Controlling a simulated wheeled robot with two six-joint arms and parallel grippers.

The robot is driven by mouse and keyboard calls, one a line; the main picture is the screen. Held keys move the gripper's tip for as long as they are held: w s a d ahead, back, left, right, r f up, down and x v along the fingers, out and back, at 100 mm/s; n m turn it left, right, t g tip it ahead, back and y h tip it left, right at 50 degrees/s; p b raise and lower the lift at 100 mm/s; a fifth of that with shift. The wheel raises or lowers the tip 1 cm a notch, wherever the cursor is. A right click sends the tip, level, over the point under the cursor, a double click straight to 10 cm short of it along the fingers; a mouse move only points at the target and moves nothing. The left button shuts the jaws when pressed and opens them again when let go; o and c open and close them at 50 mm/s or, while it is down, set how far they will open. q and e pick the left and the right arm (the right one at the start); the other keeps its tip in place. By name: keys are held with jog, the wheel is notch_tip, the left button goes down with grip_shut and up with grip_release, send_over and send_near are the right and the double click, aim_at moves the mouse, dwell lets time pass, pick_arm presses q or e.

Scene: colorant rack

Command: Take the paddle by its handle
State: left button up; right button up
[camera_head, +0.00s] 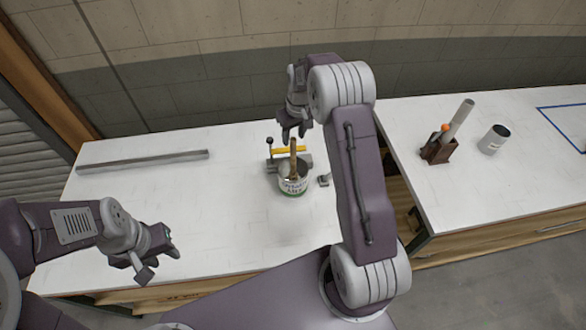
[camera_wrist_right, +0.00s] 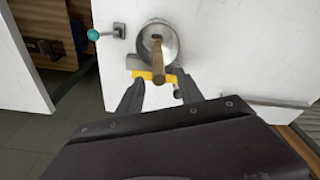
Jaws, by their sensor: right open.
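The paddle (camera_head: 293,153) stands upright in an open can (camera_head: 293,186) on the white table, its brown wooden handle pointing up. In the right wrist view the paddle (camera_wrist_right: 157,60) rises out of the round can (camera_wrist_right: 171,40) towards the camera. My right gripper (camera_head: 292,136) is open above the can, close to the top of the handle. In the wrist view its two fingers (camera_wrist_right: 157,88) are spread, with the handle's end a little beyond and between them. My left gripper (camera_head: 144,268) hangs empty over the table's near left part; its jaw opening is hard to judge.
A yellow bar with a grey clamp (camera_head: 272,160) and a black-knobbed lever lies just behind the can. A long grey bar (camera_head: 140,160) lies at the back left. A brown holder (camera_head: 438,150) and a grey cup (camera_head: 494,140) stand on the right table, beyond a gap.

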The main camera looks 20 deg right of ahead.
aim_at(293, 146)
jog(key=shift+w+d+f, duration=0.1)
jog(key=shift+f, duration=0.35)
jog(key=f+p, duration=0.1)
jog(key=f, duration=0.1)
jog(key=f+p, duration=0.1)
jog(key=f, duration=0.1)
jog(key=shift+w+f+p, duration=0.2)
jog(key=shift+f+p, duration=0.15)
jog(key=shift+f, duration=0.25)
grip_shut()
dwell(0.6)
